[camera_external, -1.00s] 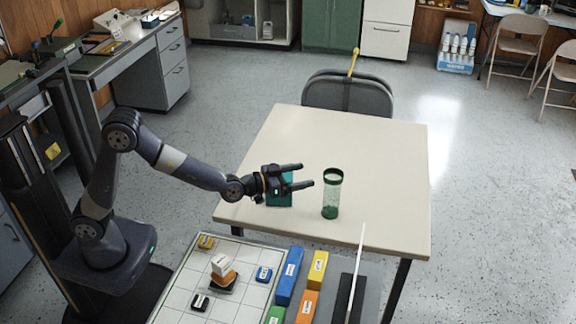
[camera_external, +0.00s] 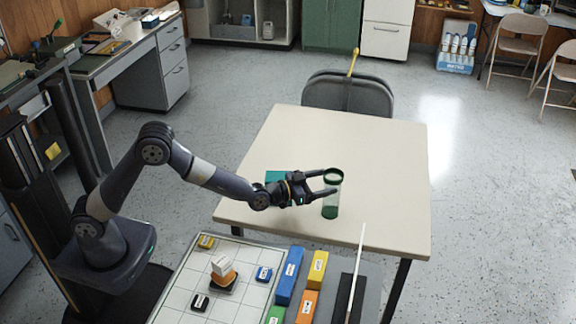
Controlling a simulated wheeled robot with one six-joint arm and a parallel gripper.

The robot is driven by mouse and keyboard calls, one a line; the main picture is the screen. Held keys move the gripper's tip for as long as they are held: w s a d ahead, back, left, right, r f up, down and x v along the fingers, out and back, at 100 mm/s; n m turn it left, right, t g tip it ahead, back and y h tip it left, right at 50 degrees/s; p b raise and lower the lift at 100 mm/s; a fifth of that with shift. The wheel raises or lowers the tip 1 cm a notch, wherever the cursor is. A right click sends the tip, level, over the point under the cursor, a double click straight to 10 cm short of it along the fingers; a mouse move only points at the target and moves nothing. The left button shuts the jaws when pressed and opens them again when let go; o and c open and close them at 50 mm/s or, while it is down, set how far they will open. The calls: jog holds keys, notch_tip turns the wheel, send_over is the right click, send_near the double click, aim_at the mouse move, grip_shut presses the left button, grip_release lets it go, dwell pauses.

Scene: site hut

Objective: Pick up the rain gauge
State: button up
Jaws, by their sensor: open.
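The rain gauge (camera_external: 331,206) is a clear upright cylinder with a dark green rim and a green base. It stands on the cream table near its front edge. My gripper (camera_external: 329,183) is open, with its fingers pointing right at the gauge's upper part. The fingertips overlap the gauge in the picture, one near the rim and one lower; I cannot tell whether they touch it or lie on both sides of it.
A teal object (camera_external: 275,177) lies on the cream table (camera_external: 385,160), partly hidden behind my gripper. A board with a white grid (camera_external: 185,283) and several coloured blocks stands in front. The table's back and right are clear. A dark chair (camera_external: 348,92) stands behind it.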

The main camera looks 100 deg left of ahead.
jog(key=shift+x, duration=1.85)
jog(key=shift+a+f, duration=0.1)
jog(key=shift+c, duration=0.4)
jog(key=c, duration=1.2)
